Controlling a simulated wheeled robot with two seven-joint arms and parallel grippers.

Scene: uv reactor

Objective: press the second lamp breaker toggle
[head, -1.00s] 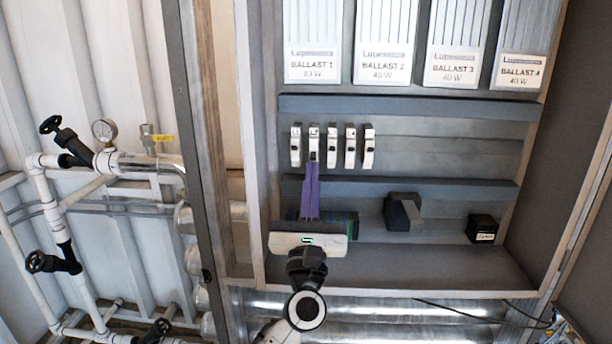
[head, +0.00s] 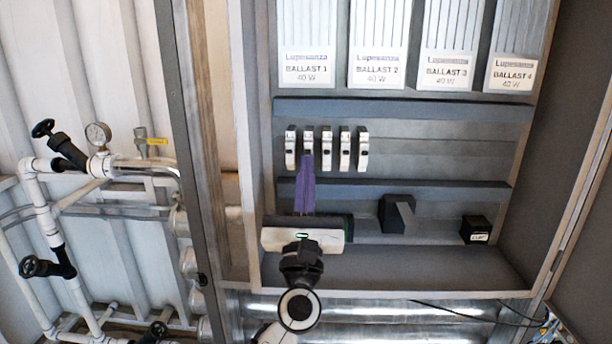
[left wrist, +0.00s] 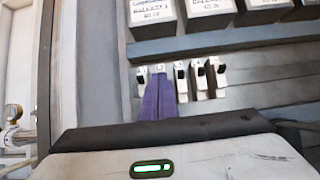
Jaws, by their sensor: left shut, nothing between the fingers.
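A row of several white breakers is mounted on the cabinet's back panel. The second breaker from the left (head: 308,138) has its upper part showing, and its lower part is hidden behind my fingers. It also shows in the left wrist view (left wrist: 158,69). Their small labels are too blurred to read. My left gripper (head: 308,157) has purple fingers shut together with nothing between them. Its tips overlap the lower part of that second breaker; I cannot tell whether they touch it. The fingertips also show in the left wrist view (left wrist: 160,77). My right gripper is not in view.
Ballast boxes (head: 377,70) hang above the breakers. A dark duct (head: 400,110) runs above the row and another (head: 420,188) below. A black block with a grey lever (head: 397,212) and a small black box (head: 475,229) sit lower right. Pipes and valves (head: 60,230) are outside, left.

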